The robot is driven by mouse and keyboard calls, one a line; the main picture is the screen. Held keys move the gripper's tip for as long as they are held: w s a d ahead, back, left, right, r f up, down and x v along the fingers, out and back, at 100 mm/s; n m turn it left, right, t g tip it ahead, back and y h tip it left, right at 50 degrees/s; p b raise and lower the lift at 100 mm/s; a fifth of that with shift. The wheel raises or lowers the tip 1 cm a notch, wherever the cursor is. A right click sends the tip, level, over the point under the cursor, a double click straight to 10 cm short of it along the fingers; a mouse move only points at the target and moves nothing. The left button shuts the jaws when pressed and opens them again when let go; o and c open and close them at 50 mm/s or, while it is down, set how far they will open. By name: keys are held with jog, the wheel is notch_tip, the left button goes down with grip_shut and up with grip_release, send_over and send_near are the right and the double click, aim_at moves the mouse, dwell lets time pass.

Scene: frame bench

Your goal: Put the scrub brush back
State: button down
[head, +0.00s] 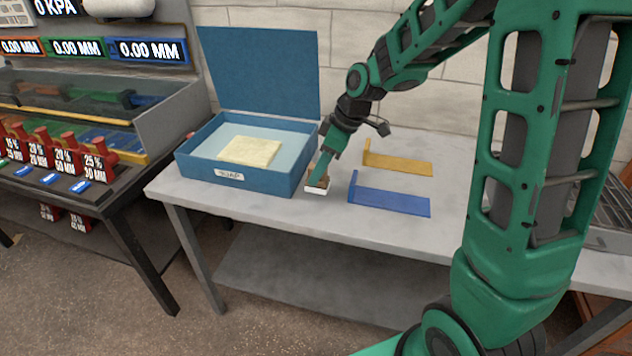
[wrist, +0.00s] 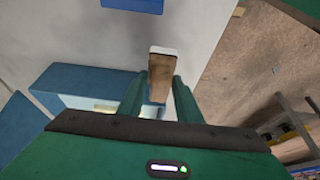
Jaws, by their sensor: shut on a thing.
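The scrub brush (head: 317,188) has a brown wooden body and a white face of bristles. My gripper (head: 322,172) is shut on it and points down beside the right front corner of the blue box. In the wrist view the brush (wrist: 160,68) sticks out between the two green fingers of my gripper (wrist: 158,88). The brush is low over the grey table near its front edge; I cannot tell whether it touches the top. A blue plate (head: 390,199) and a yellow plate (head: 400,165), each with a raised left end, lie to the right, both empty.
The blue box (head: 275,180), labelled SOAP, has its lid (head: 262,70) up and a pale yellow block (head: 250,151) inside. The grey table (head: 430,222) is bare in front of the plates. A dark bench with red weights (head: 75,155) stands at the left.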

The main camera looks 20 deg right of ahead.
jog(key=shift+f, duration=1.95)
jog(key=c, duration=1.3)
grip_release()
jog(key=v, duration=1.2)
jog(key=s+d+m+g+h, duration=0.1)
jog(key=s+d+m, duration=0.3)
jog(key=s, duration=0.5)
jog(key=s+d+f+m+g+h, duration=0.1)
jog(key=s+d+m, duration=0.3)
jog(key=s+m, duration=0.3)
jog(key=s+d+f+m+h, duration=0.1)
jog(key=s+d+m, duration=0.4)
jog(key=s, duration=0.7)
jog(key=shift+s+f+m+g, duration=0.15)
jog(key=shift+s+m+g, duration=0.25)
jog(key=shift+m, duration=0.2)
